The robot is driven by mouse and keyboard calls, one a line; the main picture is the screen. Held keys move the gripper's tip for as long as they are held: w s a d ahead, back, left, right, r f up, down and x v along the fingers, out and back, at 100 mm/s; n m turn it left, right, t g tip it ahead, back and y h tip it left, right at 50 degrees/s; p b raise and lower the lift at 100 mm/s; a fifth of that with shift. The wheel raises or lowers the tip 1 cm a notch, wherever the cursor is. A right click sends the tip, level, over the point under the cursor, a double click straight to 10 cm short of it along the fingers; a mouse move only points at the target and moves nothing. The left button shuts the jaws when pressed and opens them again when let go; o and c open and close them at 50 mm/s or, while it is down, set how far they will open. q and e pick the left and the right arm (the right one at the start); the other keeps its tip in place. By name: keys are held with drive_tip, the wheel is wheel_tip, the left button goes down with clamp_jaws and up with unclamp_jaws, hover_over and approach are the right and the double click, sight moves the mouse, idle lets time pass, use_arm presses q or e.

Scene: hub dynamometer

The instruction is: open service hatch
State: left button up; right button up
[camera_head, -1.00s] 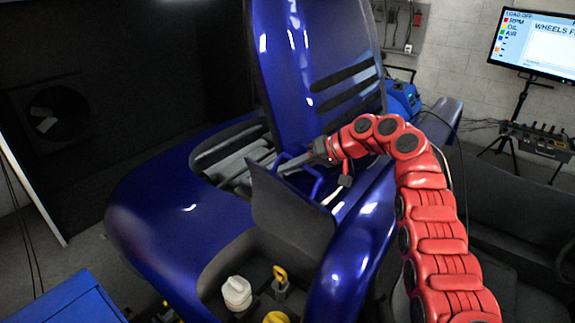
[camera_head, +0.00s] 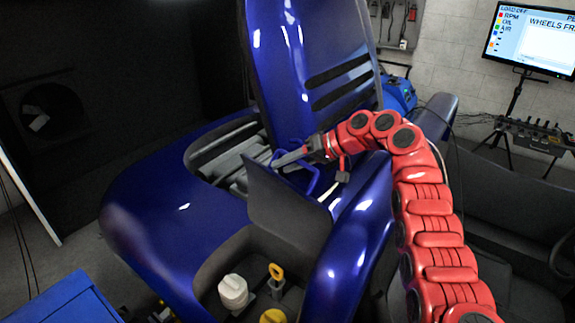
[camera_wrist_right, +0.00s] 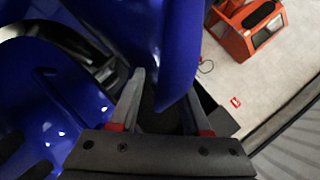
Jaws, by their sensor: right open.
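The service hatch (camera_head: 285,205) is a dark grey panel standing tilted up beside the opening in the blue car body. A blue handle bar (camera_head: 312,187) shows behind its top edge. My right gripper (camera_head: 280,160) is at the handle, with its fingers above the panel's upper edge; contact cannot be told. In the right wrist view the two grey fingers (camera_wrist_right: 165,86) are apart, with blue and dark surfaces beyond and between them. Below the panel, the open bay holds a white-capped bottle (camera_head: 233,292), a yellow-ringed dipstick (camera_head: 276,272) and a yellow cap (camera_head: 272,316). My left gripper is out of view.
The raised blue hood (camera_head: 300,60) stands right behind the gripper. A blue fender (camera_head: 355,235) lies between my right arm and the bay. A blue cabinet (camera_head: 70,302) is at lower left. A monitor (camera_head: 530,40) stands at back right. An orange-red machine (camera_wrist_right: 248,25) shows in the wrist view.

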drive_tip(key=shift+d+r, duration=0.25)
drive_tip(key=shift+d, duration=0.25)
drive_tip(key=b+v, duration=0.1)
drive_tip(key=v, duration=1.5)
drive_tip(key=shift+b, duration=0.35)
